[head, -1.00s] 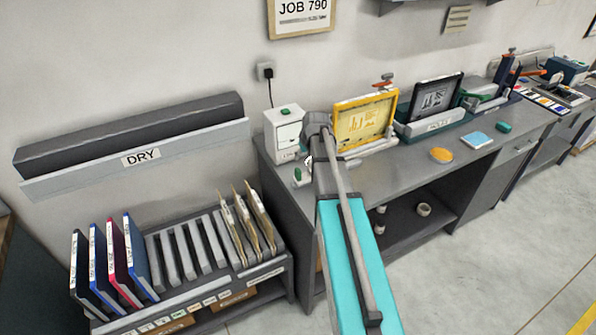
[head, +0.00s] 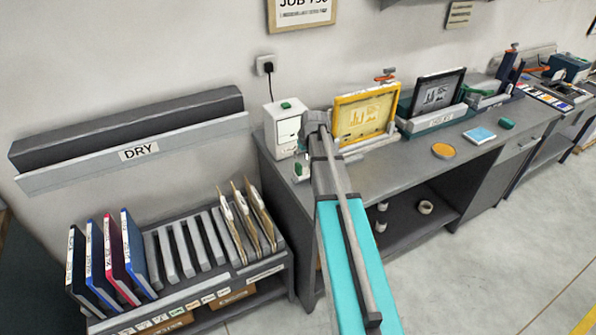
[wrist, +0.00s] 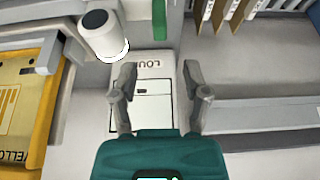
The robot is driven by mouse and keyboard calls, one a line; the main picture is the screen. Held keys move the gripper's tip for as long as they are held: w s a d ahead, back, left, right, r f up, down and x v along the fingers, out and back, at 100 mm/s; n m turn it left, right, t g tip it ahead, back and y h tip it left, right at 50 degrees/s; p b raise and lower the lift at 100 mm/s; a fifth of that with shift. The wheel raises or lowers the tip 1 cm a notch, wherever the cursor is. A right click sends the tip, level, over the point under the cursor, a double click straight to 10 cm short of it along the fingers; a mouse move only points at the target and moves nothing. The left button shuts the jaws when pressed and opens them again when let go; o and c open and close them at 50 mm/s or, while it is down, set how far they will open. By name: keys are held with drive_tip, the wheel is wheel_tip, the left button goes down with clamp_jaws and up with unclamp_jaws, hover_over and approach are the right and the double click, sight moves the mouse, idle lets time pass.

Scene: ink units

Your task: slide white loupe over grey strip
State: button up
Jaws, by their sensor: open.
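A white cylinder with a dark round top (wrist: 105,36), which looks like the white loupe, stands on the bench in the wrist view. It is left of and beyond my left fingertip, outside the jaws. My gripper (wrist: 160,68) is open, with nothing held between its fingers. Below the fingers is a white box (wrist: 154,98) with a partly covered label starting "LOU"; a white box (head: 286,128) also stands at the bench's left end in the head view. My arm hides the gripper there. I cannot pick out the grey strip for certain.
A yellow framed screen (wrist: 22,100) stands close on the left in the wrist view. A green piece (wrist: 160,20) lies beyond the fingers. A rack with folders (head: 120,255) stands left of the bench. An orange disc (head: 444,151) and blue square (head: 479,136) lie farther right.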

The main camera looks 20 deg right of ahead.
sight(299, 164)
drive_tip(key=shift+b+x, duration=4.55)
drive_tip(key=shift+x, duration=0.7)
clamp_jaws()
